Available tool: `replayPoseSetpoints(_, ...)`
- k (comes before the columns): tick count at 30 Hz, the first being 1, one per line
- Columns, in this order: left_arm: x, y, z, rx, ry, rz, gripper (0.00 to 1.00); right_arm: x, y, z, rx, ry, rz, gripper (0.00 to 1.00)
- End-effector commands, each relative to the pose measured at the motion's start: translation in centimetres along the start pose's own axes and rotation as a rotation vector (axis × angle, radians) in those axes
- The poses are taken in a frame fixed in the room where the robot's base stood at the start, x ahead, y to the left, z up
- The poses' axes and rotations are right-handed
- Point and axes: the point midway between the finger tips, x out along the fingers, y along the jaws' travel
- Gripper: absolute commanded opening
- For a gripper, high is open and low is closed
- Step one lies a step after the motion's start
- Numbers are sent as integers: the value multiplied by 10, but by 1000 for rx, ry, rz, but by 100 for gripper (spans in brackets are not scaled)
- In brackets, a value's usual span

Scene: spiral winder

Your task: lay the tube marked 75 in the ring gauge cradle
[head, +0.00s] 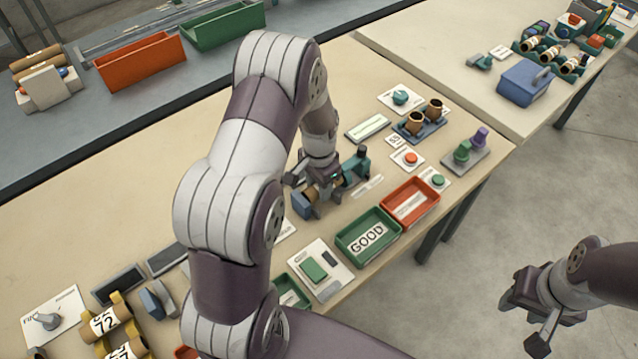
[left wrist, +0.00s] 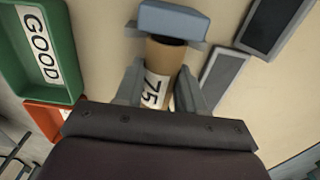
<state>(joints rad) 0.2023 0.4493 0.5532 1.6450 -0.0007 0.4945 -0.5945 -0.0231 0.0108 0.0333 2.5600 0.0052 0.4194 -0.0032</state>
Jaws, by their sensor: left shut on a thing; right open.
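My left gripper (head: 316,192) is shut on the tube marked 75 (left wrist: 157,85), a brown cardboard tube with a white label; its fingers lie on both sides of it in the left wrist view. The tube also shows partly in the head view (head: 312,192). A fixture, seemingly the ring gauge cradle, has a blue-grey end block (head: 302,205) and a teal end (head: 358,163). The block (left wrist: 172,20) is right by the tube's dark open end. Whether the tube rests on the fixture is hidden by the gripper. My right gripper (head: 522,320) is open and empty, over the floor.
A green GOOD bin (head: 345,252) and a red bin (head: 386,208) stand near the table's front edge. Tubes marked 72 (head: 108,318) and 67 (head: 124,350) lie in a yellow rack at lower left. Red (head: 411,159) and green buttons (head: 438,181) are to the right.

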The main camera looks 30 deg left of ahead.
Motion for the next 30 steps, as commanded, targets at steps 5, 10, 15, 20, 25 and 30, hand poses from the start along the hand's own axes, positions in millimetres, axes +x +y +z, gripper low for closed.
replayPoseSetpoints(5, 6, 0, 0, 0, -1, 0, 10, 4, 0, 0, 0, 0, 0, 43)
replayPoseSetpoints(10, 10, 0, 0, 0, 0, 0, 10, 5, 0, 0, 0, 0, 0, 43)
replayPoseSetpoints(15, 9, 0, 0, 0, 0, 0, 64, 4, 0, 0, 0, 0, 0, 43)
replayPoseSetpoints(20, 9, 0, 0, 0, 0, 0, 64, 4, 0, 0, 0, 0, 0, 43)
replayPoseSetpoints(25, -10, 0, -1, 0, 3, -2, 64, -3, 0, 0, 0, 0, 0, 43)
replayPoseSetpoints(30, -54, 0, -1, 0, 5, -3, 64, 3, 0, 0, 0, 0, 0, 43)
